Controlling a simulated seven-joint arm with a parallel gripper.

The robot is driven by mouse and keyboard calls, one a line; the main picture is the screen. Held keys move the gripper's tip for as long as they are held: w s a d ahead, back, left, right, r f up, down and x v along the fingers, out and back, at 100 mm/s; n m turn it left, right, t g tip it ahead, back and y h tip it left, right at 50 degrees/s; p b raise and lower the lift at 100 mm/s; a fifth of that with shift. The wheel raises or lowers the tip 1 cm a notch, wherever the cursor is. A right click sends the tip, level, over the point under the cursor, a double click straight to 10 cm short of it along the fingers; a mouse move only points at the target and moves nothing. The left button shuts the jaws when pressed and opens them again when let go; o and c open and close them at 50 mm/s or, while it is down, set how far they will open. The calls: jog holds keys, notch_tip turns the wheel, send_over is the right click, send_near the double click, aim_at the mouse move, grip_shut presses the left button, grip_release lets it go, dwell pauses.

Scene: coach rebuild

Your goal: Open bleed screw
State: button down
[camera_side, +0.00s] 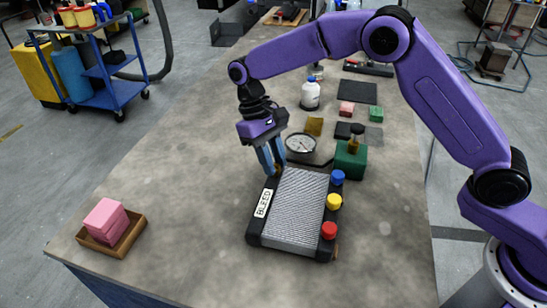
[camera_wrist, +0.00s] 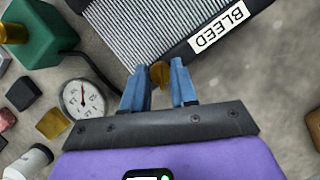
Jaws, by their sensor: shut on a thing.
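A radiator (camera_side: 298,207) with a silver finned core and black sides lies on the bench. It bears a white BLEED label (camera_side: 264,203), which also shows in the wrist view (camera_wrist: 219,28). A small brass bleed screw (camera_wrist: 160,74) is at the radiator's edge near this label. My gripper (camera_side: 273,168) points down at the radiator's far left corner. In the wrist view my gripper (camera_wrist: 160,84) has its two blue fingers on either side of the brass screw, shut on it. The fingers partly hide the screw, and its thread is not visible.
Blue (camera_side: 338,177), yellow (camera_side: 334,202) and red (camera_side: 329,230) caps line the radiator's right side. A round gauge (camera_side: 301,144) and a green block (camera_side: 350,160) with a brass top stand close behind. Pink blocks (camera_side: 107,220) sit in a wooden tray (camera_side: 125,247).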

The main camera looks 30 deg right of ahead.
jog(key=n, duration=0.2)
jog(key=n+t+h, duration=0.1)
jog(key=n, duration=0.2)
jog(key=shift+a+h, duration=0.15)
jog(key=shift+h, duration=0.15)
jog(key=shift+n, duration=0.3)
jog(key=c, duration=0.9)
grip_release()
jog(key=v, duration=1.2)
jog(key=shift+s, duration=0.2)
jog(key=shift+r, duration=0.1)
